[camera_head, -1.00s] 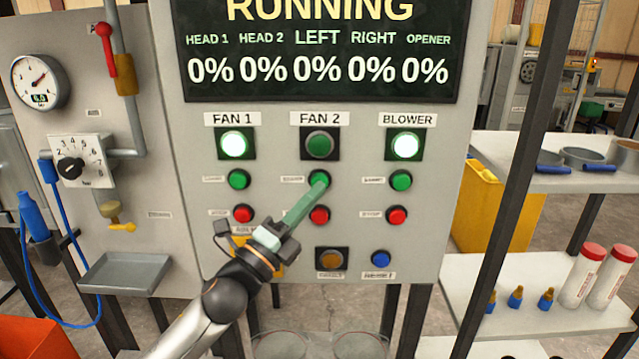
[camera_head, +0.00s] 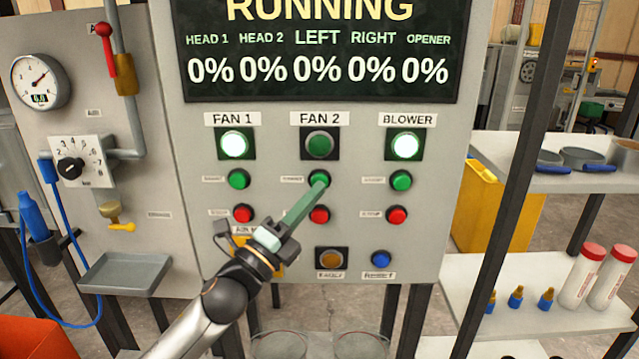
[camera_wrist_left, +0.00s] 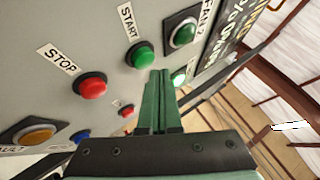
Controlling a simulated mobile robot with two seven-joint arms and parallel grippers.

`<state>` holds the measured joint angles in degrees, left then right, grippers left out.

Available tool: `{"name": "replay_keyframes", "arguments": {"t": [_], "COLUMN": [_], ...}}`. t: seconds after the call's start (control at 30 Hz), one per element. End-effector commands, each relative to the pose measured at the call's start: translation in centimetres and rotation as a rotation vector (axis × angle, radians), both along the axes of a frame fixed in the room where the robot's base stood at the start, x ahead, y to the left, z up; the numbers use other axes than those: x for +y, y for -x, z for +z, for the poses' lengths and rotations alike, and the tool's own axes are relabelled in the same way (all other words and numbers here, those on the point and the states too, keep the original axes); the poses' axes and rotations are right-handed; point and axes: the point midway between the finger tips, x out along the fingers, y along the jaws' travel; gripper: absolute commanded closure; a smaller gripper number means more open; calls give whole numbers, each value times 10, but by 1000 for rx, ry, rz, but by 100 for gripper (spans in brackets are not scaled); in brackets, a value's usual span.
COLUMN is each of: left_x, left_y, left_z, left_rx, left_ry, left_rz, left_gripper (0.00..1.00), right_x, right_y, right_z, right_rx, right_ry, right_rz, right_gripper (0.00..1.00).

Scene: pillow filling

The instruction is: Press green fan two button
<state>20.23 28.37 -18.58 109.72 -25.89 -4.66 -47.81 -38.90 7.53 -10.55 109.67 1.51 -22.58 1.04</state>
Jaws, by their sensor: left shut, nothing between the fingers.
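The green fan two start button (camera_head: 319,178) sits on the grey control panel, under the unlit FAN 2 lamp (camera_head: 319,144) and above a red button (camera_head: 319,215). In the left wrist view the green button (camera_wrist_left: 139,56) shows just beyond the fingertips. My left gripper (camera_head: 320,187) is shut and empty, its green fingers pointing up at the lower edge of the button. It also shows in the left wrist view (camera_wrist_left: 159,75). I cannot tell whether the tips touch the button. My right gripper is not in view.
FAN 1 lamp (camera_head: 235,144) and BLOWER lamp (camera_head: 405,145) are lit, with green and red buttons below them. An amber button (camera_head: 331,258) and a blue button (camera_head: 381,258) are low on the panel. A shelf (camera_head: 560,180) stands at the right.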

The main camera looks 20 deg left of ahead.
Motion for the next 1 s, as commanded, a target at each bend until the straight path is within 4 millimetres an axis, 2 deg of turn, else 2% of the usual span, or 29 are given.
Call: {"name": "replay_keyframes", "arguments": {"t": [1.0], "left_x": [3], "left_y": [-10], "left_z": [0], "left_rx": [0], "left_ry": [0], "left_rz": [0], "left_gripper": [100], "right_x": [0], "right_y": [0], "right_z": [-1], "right_rx": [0], "right_ry": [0], "right_rz": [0], "right_gripper": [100]}}
